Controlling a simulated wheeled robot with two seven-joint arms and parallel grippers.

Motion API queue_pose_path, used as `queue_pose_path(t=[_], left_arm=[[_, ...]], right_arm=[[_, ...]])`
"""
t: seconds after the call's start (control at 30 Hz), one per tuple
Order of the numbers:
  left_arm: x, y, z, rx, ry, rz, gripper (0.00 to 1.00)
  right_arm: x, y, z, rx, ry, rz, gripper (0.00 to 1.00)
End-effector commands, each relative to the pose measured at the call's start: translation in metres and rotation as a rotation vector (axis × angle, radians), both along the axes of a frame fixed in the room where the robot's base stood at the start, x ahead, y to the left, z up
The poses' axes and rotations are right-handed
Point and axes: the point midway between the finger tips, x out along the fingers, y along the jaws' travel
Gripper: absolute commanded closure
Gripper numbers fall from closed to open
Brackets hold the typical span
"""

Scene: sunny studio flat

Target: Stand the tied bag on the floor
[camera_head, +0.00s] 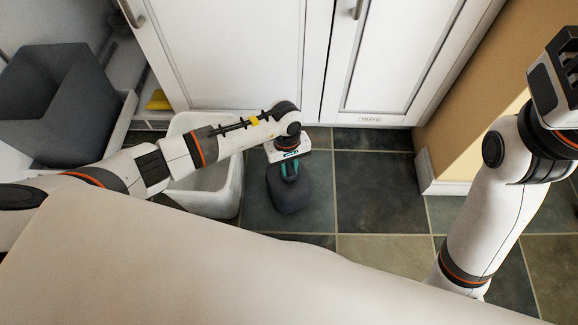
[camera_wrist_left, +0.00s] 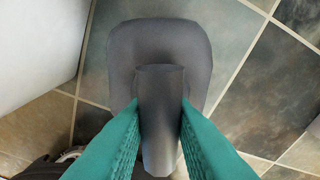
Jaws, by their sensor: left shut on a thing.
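The tied bag (camera_head: 289,194) is dark grey with a rounded body and a narrow neck. It hangs or stands upright below my left gripper (camera_head: 289,170), over the tiled floor. In the left wrist view, the teal fingers of my left gripper (camera_wrist_left: 160,125) are shut on the neck of the bag (camera_wrist_left: 190,45), with the wider body beyond it. I cannot tell whether the bag's underside touches the floor. My right arm is at the right of the head view, with its gripper (camera_head: 562,75) at the upper right edge; its fingertips are not clear.
A white bin (camera_head: 228,185) stands just left of the bag, partly under my left arm. White cabinet doors (camera_head: 240,55) close off the back. A dark grey box (camera_head: 55,100) is at the far left. Tiled floor (camera_head: 380,195) is clear to the right of the bag.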

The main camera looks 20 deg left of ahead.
Motion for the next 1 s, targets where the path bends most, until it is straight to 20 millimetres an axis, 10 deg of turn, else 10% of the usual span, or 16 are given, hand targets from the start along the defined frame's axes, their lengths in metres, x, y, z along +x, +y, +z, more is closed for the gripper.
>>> queue_pose_path(t=[0.27,0.3,0.4,0.77,1.0], left_arm=[[0.001,-0.001,-0.003,-0.002,-0.002,0.000,1.00],[0.000,0.000,-0.003,-0.001,0.000,0.000,0.74],[0.000,0.000,-0.003,-0.001,0.001,0.000,0.57],[0.000,0.000,0.001,-0.001,0.001,0.000,0.57],[0.005,0.003,0.046,0.000,-0.004,-0.001,0.57]], right_arm=[[-0.002,0.000,0.000,-0.001,-0.008,-0.001,0.64],[-0.002,0.000,0.002,-0.001,-0.011,0.000,0.64],[-0.002,0.000,0.001,-0.001,-0.009,-0.001,0.64],[-0.002,0.000,0.005,0.000,-0.010,0.000,0.64],[0.012,-0.001,-0.004,0.005,0.072,0.003,0.64]])
